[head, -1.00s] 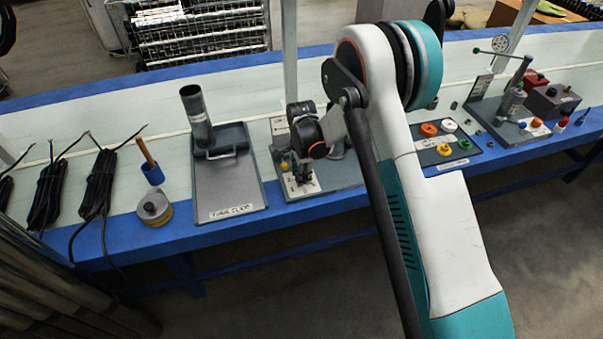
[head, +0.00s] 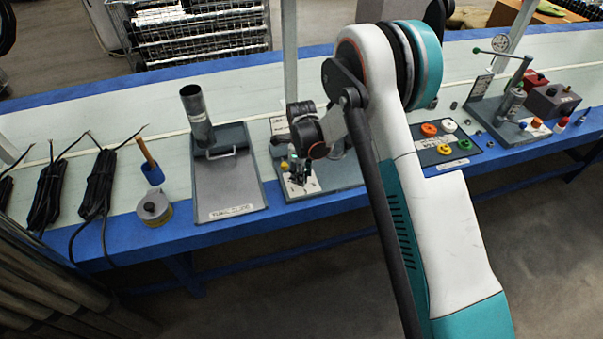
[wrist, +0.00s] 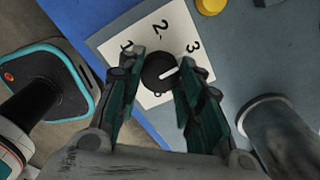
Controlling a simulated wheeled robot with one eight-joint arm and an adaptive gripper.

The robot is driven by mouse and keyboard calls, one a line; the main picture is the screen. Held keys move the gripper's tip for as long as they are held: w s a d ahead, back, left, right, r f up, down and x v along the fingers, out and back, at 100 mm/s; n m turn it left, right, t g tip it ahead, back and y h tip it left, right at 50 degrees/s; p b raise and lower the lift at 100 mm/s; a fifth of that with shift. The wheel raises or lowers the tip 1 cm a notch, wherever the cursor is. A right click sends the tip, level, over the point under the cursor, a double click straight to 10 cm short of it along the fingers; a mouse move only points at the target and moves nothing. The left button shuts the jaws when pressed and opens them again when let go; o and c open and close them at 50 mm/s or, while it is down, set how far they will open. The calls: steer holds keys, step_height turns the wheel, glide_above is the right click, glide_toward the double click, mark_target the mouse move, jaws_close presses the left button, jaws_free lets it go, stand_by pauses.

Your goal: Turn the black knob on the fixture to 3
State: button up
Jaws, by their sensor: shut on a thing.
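The black knob (wrist: 156,75) sits on a white card (wrist: 112,44) marked 1, 2 and 3 on the grey fixture (wrist: 236,60). Its white pointer line points right and slightly up in the wrist view, roughly toward the 3 but a little below it. My gripper (wrist: 160,72) is shut on the knob, one dark green finger on each side. In the head view my gripper (head: 301,172) is down at the fixture's card (head: 302,188); its fingers hide the knob there.
A grey cylinder (wrist: 275,125) stands on the fixture close right of my gripper. A yellow button (wrist: 210,5) is at the top. A grey plate with an upright tube (head: 198,115) stands left of the fixture. A tray of coloured rings (head: 474,150) lies to the right.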

steer(key=shift+m, duration=0.3)
steer(key=o, duration=1.1)
step_height(320, 180, up, 12)
steer(key=shift+f, duration=0.1)
stand_by(0.3)
